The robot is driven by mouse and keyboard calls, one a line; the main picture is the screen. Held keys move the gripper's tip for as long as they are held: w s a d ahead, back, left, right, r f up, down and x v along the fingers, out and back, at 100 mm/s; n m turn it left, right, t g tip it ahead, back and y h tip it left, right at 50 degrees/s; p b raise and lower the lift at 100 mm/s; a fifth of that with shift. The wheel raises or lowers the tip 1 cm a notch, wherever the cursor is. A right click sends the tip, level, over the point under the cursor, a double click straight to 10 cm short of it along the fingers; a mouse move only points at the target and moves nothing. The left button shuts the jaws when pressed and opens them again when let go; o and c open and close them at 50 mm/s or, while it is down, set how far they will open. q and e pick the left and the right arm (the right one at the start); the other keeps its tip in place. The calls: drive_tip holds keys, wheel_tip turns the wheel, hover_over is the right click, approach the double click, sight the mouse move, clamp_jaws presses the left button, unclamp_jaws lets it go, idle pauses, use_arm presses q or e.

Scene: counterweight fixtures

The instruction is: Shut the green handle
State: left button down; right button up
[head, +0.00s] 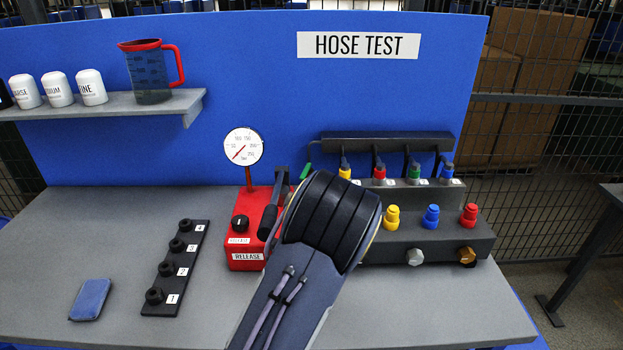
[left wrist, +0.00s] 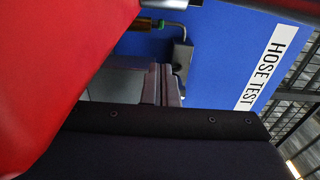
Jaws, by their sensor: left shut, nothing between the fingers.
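The green handle (head: 306,171) shows only as a short green bit left of the dark manifold; my arm hides what lies below it. In the left wrist view a small green part (left wrist: 160,23) sits by a bent metal pipe at the top edge, beyond my fingers. My left gripper (left wrist: 161,72) is shut and empty, apart from that green part. In the head view my left wrist covers the gripper. I cannot tell the handle's angle clearly. My right gripper is in neither view.
The red pump box (head: 245,258) with its gauge (head: 243,146) stands close left of my wrist. The manifold (head: 440,238) with coloured fittings stands at right. A black numbered strip (head: 188,246) and blue sponge (head: 91,299) lie left. The bench front between them is clear.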

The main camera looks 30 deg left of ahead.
use_arm(q)
drive_tip(key=p+x, duration=0.2)
drive_tip(key=x, duration=1)
drive_tip(key=shift+a, duration=0.1)
drive_tip(key=shift+s+a+b, duration=0.25)
drive_tip(key=shift+a+b, duration=0.2)
drive_tip(key=shift+b, duration=0.4)
drive_tip(key=shift+s, duration=0.1)
